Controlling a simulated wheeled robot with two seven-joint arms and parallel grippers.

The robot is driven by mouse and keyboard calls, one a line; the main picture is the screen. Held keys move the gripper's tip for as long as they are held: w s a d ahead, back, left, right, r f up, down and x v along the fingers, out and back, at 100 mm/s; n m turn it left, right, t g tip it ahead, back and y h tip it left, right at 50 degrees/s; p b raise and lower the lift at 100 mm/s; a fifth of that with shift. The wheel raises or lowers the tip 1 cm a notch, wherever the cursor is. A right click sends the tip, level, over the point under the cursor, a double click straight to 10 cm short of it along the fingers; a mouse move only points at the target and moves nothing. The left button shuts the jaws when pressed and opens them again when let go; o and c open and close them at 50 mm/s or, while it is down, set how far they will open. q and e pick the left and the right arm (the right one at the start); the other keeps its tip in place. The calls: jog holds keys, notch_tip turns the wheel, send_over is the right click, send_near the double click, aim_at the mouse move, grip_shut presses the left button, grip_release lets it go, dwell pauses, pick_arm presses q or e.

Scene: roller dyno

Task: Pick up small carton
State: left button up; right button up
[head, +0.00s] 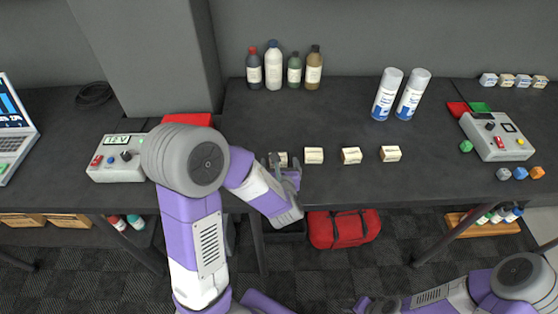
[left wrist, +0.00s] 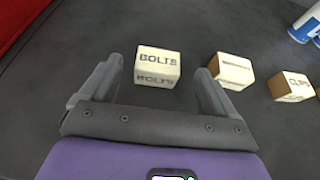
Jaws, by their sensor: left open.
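Several small cream cartons stand in a row on the dark bench. In the head view, one small carton (head: 283,158) is partly hidden by my left gripper (head: 281,163). Three more, a carton (head: 313,156), a carton (head: 351,156) and a carton (head: 390,154), stand to its right. In the left wrist view my left gripper (left wrist: 155,80) is open, with the carton marked BOLTS (left wrist: 157,67) between and just beyond its fingertips. A second carton (left wrist: 231,71) sits right of the right finger, and another (left wrist: 292,85) lies further right. My right arm shows at the lower right; its gripper is not clearly visible.
Several bottles (head: 273,66) and two spray cans (head: 387,94) stand behind the cartons. Control boxes stand at left (head: 117,158) and right (head: 497,136). A red bag (head: 343,228) lies below the bench. The bench between bottles and cartons is clear.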

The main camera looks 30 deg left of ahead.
pick_arm(q)
jog(key=x, duration=0.5)
jog(key=shift+w+a+f, duration=0.1)
jog(key=shift+w+a, duration=0.05)
jog(key=shift+a, duration=0.05)
jog(key=shift+c, duration=0.3)
jog(key=c, duration=1.1)
jog(key=shift+o, duration=0.2)
